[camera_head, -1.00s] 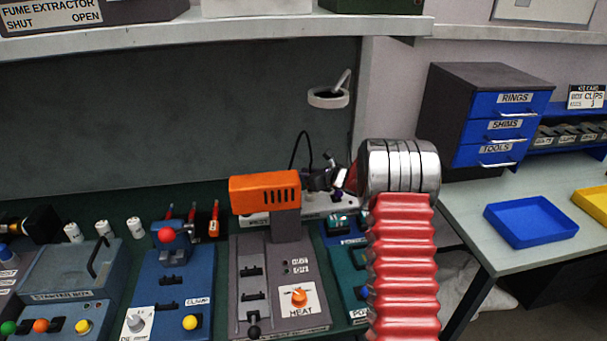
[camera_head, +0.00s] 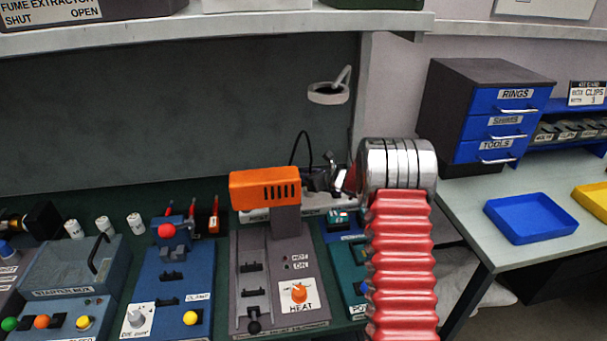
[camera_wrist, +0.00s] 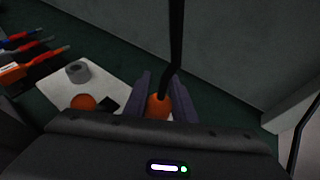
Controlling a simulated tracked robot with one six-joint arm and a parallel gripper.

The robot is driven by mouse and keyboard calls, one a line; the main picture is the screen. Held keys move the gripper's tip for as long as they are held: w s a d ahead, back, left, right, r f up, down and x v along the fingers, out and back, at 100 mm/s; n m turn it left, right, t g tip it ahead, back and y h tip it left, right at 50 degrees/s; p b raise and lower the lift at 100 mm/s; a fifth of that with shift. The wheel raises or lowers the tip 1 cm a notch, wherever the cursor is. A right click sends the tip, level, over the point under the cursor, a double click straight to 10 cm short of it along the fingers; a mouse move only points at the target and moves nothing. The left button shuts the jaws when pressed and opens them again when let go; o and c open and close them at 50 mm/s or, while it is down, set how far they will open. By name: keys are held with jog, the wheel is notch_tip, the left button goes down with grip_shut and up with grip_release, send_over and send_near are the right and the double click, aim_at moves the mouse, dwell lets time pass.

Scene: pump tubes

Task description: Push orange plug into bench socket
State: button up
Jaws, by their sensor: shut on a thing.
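The orange plug (camera_wrist: 158,106) sits between the two fingers of my gripper (camera_wrist: 163,103) in the wrist view, with a black cable rising from its top. My gripper is shut on it. In the head view my gripper (camera_head: 322,181) is small and partly hidden behind the orange heater head, and the plug cannot be made out there. A white socket plate (camera_wrist: 118,84) lies on the bench beside and below the fingers, with a grey round part, an orange disc and a black square on it. Whether the plug touches a socket cannot be told.
The orange heater head (camera_head: 264,189) on its grey unit stands just left of my gripper. A blue clamp unit (camera_head: 172,290) and red-tipped tools are further left. A magnifier lamp (camera_head: 328,93) is above, behind. A blue tray (camera_head: 530,218) lies on the right table.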

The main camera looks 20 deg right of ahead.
jog(key=shift+f, duration=0.7)
dwell(0.3)
jog(key=o, duration=1.1)
jog(key=v, duration=1.3)
jog(key=shift+s+d, duration=0.1)
jog(key=shift+s, duration=0.25)
dwell(0.5)
